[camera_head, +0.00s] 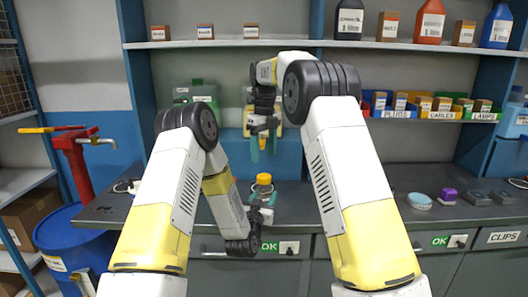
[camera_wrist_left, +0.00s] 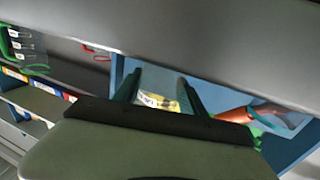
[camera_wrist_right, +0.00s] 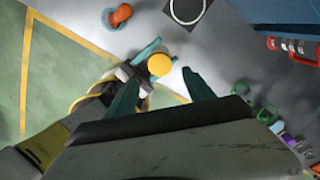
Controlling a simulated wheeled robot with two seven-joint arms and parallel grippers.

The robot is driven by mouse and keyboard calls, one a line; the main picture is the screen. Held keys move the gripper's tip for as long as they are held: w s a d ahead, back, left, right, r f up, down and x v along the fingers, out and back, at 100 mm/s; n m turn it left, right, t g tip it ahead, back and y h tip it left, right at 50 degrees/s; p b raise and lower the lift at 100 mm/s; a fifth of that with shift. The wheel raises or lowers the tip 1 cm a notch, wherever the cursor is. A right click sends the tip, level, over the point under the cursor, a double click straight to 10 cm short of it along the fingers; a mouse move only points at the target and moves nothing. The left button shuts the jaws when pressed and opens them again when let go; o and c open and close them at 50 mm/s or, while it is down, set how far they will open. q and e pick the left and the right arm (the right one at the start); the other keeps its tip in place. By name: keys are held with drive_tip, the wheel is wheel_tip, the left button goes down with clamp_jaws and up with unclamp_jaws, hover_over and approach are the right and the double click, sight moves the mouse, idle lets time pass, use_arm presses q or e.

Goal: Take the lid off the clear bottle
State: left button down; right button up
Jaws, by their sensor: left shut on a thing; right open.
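The clear bottle (camera_wrist_left: 158,86) with a yellow label is between the fingers of my left gripper (camera_wrist_left: 160,92) in the left wrist view. In the head view my left gripper (camera_head: 262,194) is shut on it above the bench front. Its yellow lid (camera_head: 264,179) is on top; the right wrist view shows the lid (camera_wrist_right: 159,64) from above. My right gripper (camera_head: 263,153) is open and empty, pointing down just above the lid. In the right wrist view the lid lies beyond and between the fingertips of my right gripper (camera_wrist_right: 163,80). Most of the bottle is hidden in the head view.
The dark bench (camera_head: 330,205) runs behind my arms, with a blue-lidded round tin (camera_head: 420,200) and a purple item (camera_head: 448,195) at right. Shelves with bottles and bins are behind.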

sight(264, 176)
wheel_tip(264, 176, down, 8)
drive_tip(key=shift+f, duration=0.1)
idle(0.4)
drive_tip(key=shift+c, duration=0.4)
